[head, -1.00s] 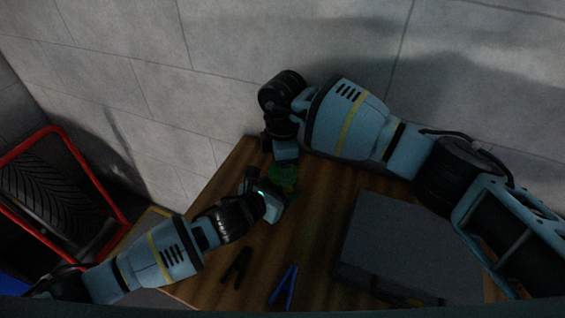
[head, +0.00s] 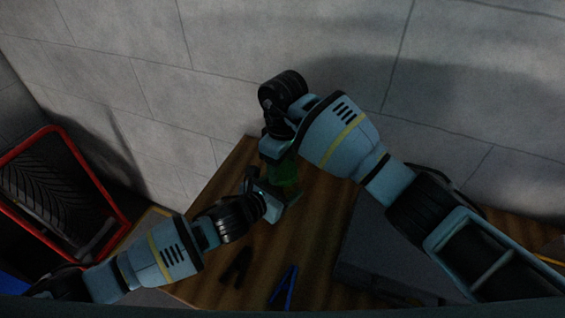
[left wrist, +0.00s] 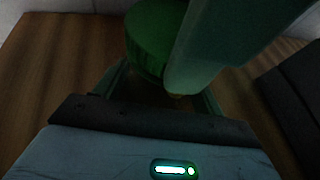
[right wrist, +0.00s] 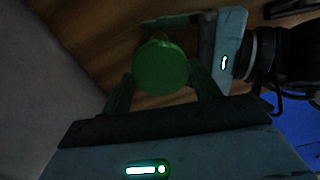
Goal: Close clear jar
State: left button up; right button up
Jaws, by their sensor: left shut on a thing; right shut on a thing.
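The jar (head: 287,180) looks green in the dim light and stands on the wooden table between my two grippers. My left gripper (head: 268,190) is shut on the jar from the near left side. My right gripper (head: 280,158) comes from above and is shut on the round green lid (right wrist: 160,66), whose flat top faces the right wrist camera. In the left wrist view a green round body (left wrist: 152,35) shows between the fingers, partly hidden by my right gripper. Whether the lid sits fully down on the jar is hidden.
A blue clamp-like tool (head: 283,287) and a black one (head: 237,268) lie on the near part of the table (head: 300,235). A grey flat box (head: 365,240) is on the right, partly under my right arm. A wall stands close behind. A red-framed tyre rack (head: 100,180) is at left.

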jog(key=o, duration=0.9)
jog(key=shift+r, duration=0.1)
jog(key=shift+r, duration=2.15)
